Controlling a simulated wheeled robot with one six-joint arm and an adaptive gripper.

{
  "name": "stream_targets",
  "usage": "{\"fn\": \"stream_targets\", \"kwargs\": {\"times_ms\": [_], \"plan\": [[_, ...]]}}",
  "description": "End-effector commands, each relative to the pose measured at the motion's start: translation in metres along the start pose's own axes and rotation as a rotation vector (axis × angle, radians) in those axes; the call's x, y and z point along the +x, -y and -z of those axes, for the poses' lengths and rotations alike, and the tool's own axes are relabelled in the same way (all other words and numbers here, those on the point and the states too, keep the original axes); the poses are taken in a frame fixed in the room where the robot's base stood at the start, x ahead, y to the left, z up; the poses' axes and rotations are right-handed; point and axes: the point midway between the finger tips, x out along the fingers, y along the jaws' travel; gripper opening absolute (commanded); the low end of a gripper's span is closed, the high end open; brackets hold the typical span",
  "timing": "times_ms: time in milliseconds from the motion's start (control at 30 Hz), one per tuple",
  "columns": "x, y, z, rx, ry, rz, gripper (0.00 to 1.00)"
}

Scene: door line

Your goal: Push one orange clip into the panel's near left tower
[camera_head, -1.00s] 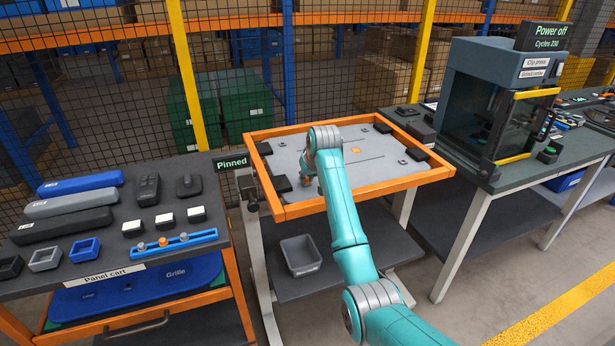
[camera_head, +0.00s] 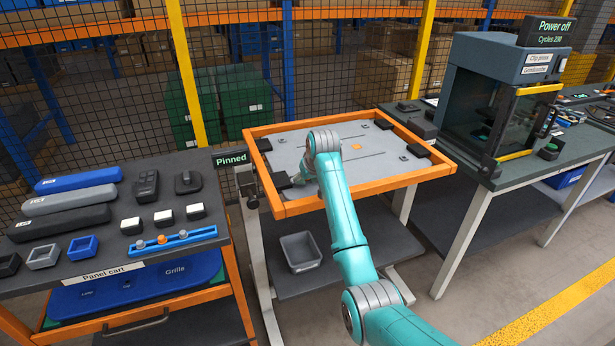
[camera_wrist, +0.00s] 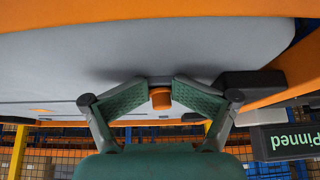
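The grey panel (camera_head: 370,150) lies in an orange frame on a stand. My gripper (camera_wrist: 160,92) is low over its near left part, with its green pads angled together around an orange clip (camera_wrist: 160,99). The clip is between the fingertips, close against the panel's grey surface. A dark grey piece shows right behind the clip, perhaps the near left tower; I cannot tell how far the clip is seated. In the head view my arm hides the clip and most of the gripper. A blue rack (camera_head: 202,235) on the panel cart holds another orange piece (camera_head: 162,239).
A black block (camera_head: 281,180) sits at the frame's left edge, close to my gripper; it shows in the wrist view (camera_wrist: 250,82). The "Pinned" sign (camera_head: 231,159) stands beside it. The panel cart (camera_head: 60,278) is at left, the clip press (camera_head: 500,100) at right. A grey bin (camera_head: 300,252) is below.

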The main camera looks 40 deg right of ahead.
Motion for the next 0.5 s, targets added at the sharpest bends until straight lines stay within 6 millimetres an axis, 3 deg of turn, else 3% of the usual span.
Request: {"fn": "stream_targets", "kwargs": {"times_ms": [267,500], "plan": [[0.0,-0.001,-0.005,0.001,0.013,0.0,0.46],[-0.031,-0.001,-0.003,0.001,0.007,0.0,0.46]]}}
